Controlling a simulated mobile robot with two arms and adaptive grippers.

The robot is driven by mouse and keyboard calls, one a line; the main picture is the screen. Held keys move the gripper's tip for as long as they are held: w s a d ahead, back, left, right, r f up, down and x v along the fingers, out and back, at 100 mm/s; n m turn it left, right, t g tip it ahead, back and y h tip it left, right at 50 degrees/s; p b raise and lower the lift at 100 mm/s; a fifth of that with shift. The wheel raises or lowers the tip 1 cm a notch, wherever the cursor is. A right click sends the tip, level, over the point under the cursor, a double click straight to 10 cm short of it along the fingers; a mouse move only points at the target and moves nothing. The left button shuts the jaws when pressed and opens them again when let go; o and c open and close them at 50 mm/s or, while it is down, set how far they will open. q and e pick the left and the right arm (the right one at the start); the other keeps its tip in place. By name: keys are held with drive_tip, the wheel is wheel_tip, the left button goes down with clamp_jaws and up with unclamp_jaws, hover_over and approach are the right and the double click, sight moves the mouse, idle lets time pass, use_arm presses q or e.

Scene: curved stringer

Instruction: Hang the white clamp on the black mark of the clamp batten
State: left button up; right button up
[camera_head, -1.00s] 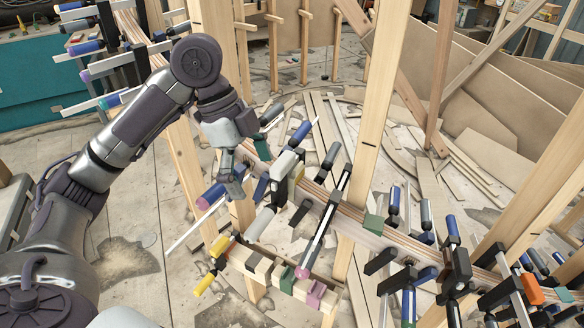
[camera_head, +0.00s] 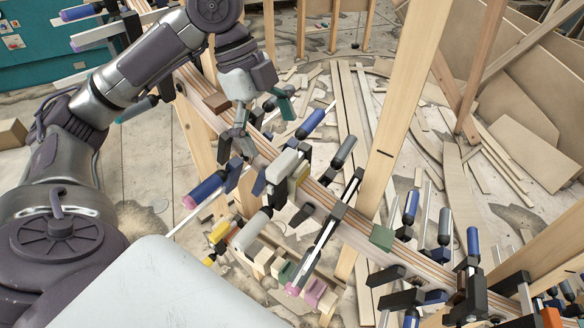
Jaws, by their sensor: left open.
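My left gripper (camera_head: 238,146) is open and points down above the curved laminated beam, with nothing seen between its fingers. The white clamp (camera_head: 283,166) is on the beam, just right of and below the gripper, apart from it. Its pale handle (camera_head: 251,231) hangs down to the left. My right gripper is not in view.
Blue-handled clamps (camera_head: 205,188) crowd the beam close to the gripper. A black bar clamp (camera_head: 330,225) stands right of the white one. Wooden posts (camera_head: 400,120) rise behind. More clamps line the beam (camera_head: 430,262) at the right. Loose planks lie on the floor.

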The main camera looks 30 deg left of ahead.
sight(282, 160)
use_arm(q)
drive_tip(key=x, duration=0.3)
drive_tip(key=shift+w+a+f+p, duration=0.1)
drive_tip(key=shift+w+f+p, duration=0.2)
drive_tip(key=shift+p, duration=0.1)
drive_tip(key=shift+s+x, duration=0.25)
drive_tip(key=shift+x, duration=0.95)
drive_tip(key=shift+f, duration=0.25)
drive_tip(key=shift+w+f, duration=0.1)
drive_tip(key=shift+f, duration=0.05)
drive_tip(key=c, duration=1.8)
wheel_tip(282, 160, up, 10)
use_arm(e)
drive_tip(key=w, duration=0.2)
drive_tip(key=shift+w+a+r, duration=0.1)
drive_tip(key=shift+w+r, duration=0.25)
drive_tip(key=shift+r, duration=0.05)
